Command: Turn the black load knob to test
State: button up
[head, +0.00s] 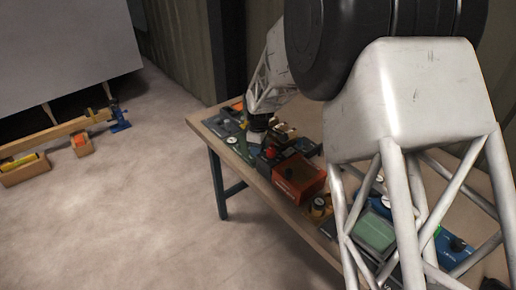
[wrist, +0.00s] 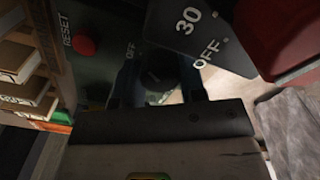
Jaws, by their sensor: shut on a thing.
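In the wrist view a round black knob (wrist: 158,74) sits on a dark panel (wrist: 98,65), with an OFF mark at its upper left. My gripper (wrist: 158,88) is shut on this knob, one finger on each side. The knob's pointer is too dark to read, and I see no test mark. In the head view my gripper (head: 257,136) is down among the devices on the bench (head: 228,158), and the knob is hidden there.
A red button (wrist: 84,45) marked RESET lies left of the knob. A plate (wrist: 195,30) marked 30 and OFF and a red body (wrist: 280,35) are close on the right. An orange-red box (head: 300,180) stands nearby on the crowded bench. The floor in front is clear.

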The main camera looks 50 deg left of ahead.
jog(key=m, duration=1.4)
jog(key=shift+m, duration=0.3)
jog(key=m, duration=0.3)
jog(key=shift+m, duration=0.3)
jog(key=m, duration=0.3)
jog(key=shift+m, duration=0.3)
jog(key=m, duration=0.6)
jog(key=shift+m, duration=0.3)
jog(key=o, duration=0.7)
jog(key=shift+c, duration=0.2)
